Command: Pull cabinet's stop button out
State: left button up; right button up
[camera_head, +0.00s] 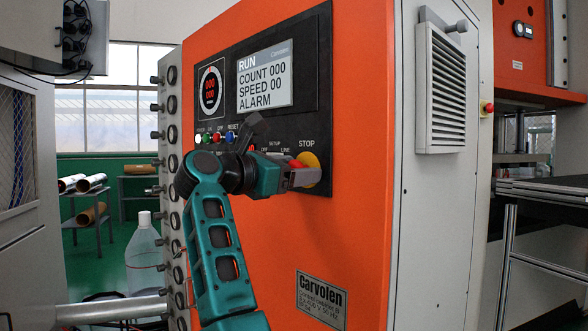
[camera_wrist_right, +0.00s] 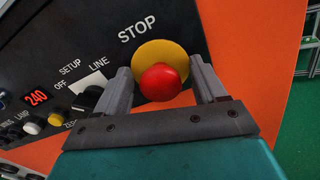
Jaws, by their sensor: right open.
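The cabinet (camera_head: 290,240) is orange with a black control panel on its front. Its stop button is a red knob on a yellow round base (camera_head: 312,170), under the word STOP. In the right wrist view the red stop button (camera_wrist_right: 161,82) sits between the two fingers of my right gripper (camera_wrist_right: 165,88). The fingers are open, one on each side of the button, with a visible gap on both sides. In the head view my right gripper (camera_head: 298,176) is at the stop button and hides part of it. My left gripper is not in view.
A selector knob (camera_wrist_right: 88,97) marked OFF and LINE is close to the left finger. A display (camera_head: 265,76) reads RUN, COUNT 000, SPEED 00, ALARM. Coloured buttons (camera_head: 214,137) line the panel. A grey vent box (camera_head: 446,90) juts out on the cabinet's right side.

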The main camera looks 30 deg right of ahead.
jog(key=shift+c, duration=0.3)
grip_shut()
dwell(0.3)
